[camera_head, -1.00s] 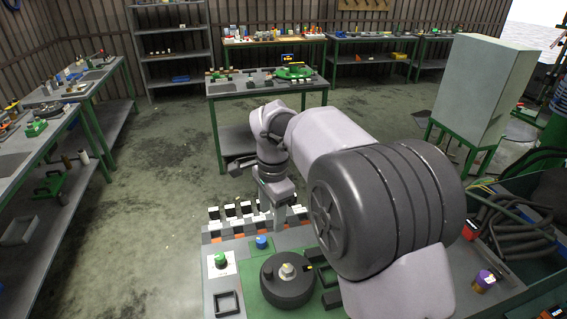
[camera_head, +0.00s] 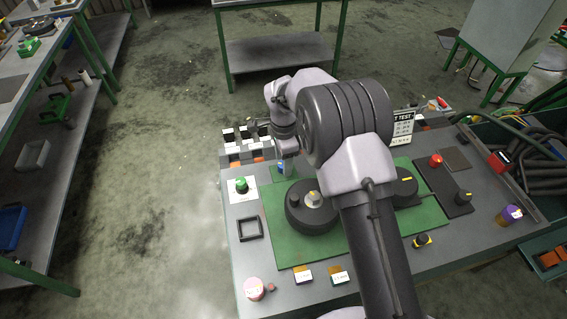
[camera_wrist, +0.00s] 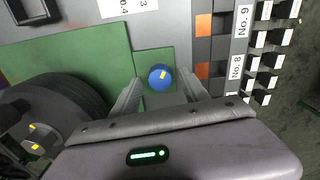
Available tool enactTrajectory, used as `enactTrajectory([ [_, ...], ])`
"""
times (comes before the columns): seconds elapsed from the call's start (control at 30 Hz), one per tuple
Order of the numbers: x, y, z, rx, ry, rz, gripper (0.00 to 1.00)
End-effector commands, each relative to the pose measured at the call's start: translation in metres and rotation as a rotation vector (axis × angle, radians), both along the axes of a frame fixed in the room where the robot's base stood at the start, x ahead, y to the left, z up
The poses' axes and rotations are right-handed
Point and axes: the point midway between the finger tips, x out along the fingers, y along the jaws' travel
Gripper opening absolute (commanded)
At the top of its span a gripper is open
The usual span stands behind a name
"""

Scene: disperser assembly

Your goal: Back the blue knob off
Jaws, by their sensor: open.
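The blue knob (camera_wrist: 160,77) sits on a small green plate with a yellow mark on its top. In the wrist view it appears between the two fingers of my gripper (camera_wrist: 161,84), which are spread with a gap on both sides of it. In the head view the knob (camera_head: 281,170) is partly hidden just below my gripper (camera_head: 284,158). My gripper points down over it. I cannot tell how far the fingertips are above the plate.
A large dark round unit (camera_head: 312,218) stands beside the knob on the green mat (camera_head: 288,256). A green knob (camera_head: 241,184) on a white card is to the left. A row of black and white blocks (camera_head: 235,146) lines the far edge. A square black frame (camera_head: 249,228) lies front left.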

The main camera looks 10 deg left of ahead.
Motion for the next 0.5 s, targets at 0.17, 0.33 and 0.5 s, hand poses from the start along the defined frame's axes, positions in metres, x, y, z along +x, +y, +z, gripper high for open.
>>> enactTrajectory([
  [0.17,-0.0001,-0.0001,-0.0051,0.0,0.0,0.0,0.53],
  [0.33,0.0,0.0,-0.0046,0.0,0.0,0.0,0.47],
  [0.5,0.0,0.0,-0.0044,0.0,0.0,0.0,0.14],
])
